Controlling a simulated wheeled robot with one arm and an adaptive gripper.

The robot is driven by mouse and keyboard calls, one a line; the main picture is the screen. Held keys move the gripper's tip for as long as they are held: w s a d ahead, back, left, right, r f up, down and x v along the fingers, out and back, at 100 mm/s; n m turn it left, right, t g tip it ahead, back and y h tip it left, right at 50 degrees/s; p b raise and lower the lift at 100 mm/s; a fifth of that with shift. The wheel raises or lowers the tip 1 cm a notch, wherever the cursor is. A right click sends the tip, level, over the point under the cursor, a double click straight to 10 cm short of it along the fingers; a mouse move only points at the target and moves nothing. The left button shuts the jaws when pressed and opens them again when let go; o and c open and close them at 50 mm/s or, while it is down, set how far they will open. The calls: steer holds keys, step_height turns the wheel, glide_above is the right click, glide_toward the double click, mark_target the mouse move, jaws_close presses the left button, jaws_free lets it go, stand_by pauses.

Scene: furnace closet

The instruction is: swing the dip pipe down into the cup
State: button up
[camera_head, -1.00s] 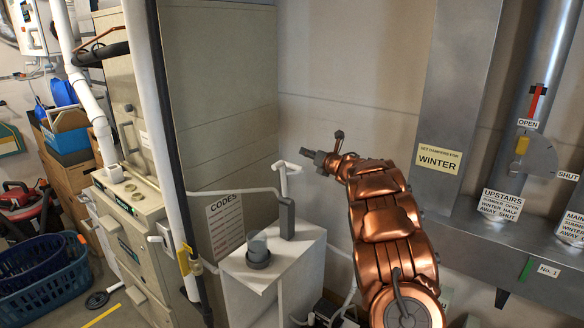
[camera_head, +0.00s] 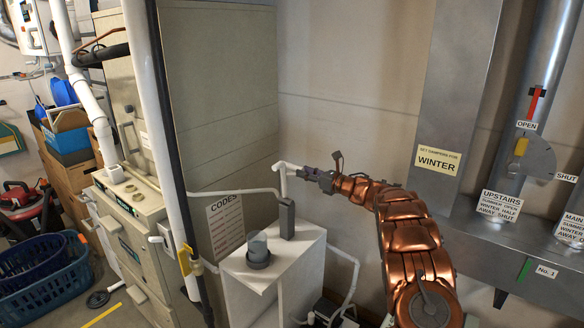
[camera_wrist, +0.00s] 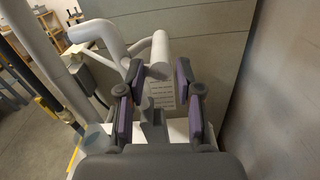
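The white dip pipe (camera_head: 283,180) stands up above a grey block (camera_head: 287,220), with a bend at its top. In the wrist view, a white pipe end (camera_wrist: 159,52) shows just past and between the fingertips. The cup (camera_head: 258,248), clear with a dark grey base, sits on the white stand to the left of the block; the pipe is not in it. My gripper (camera_head: 306,172) is close to the right of the pipe's top. In the wrist view my gripper (camera_wrist: 160,78) is open, with purple pads either side; I see no clear contact.
The white stand (camera_head: 297,262) holds the cup and block. A tall beige cabinet (camera_head: 220,90) stands behind and a metal duct (camera_head: 455,100) at right. A white vertical pipe (camera_head: 160,130) rises at left.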

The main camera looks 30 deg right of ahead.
mark_target(296, 168)
steer(key=x, duration=0.1)
steer(key=p+x, duration=0.1)
steer(key=x, duration=0.1)
steer(key=p+x, duration=0.1)
steer(key=shift+w+a+r, duration=0.15)
steer(key=shift+w+r, duration=0.05)
steer(key=shift+r, duration=0.05)
steer(key=shift+p+x, duration=0.3)
steer(key=shift+x, duration=0.6)
steer(key=shift+f, duration=0.15)
jaws_close()
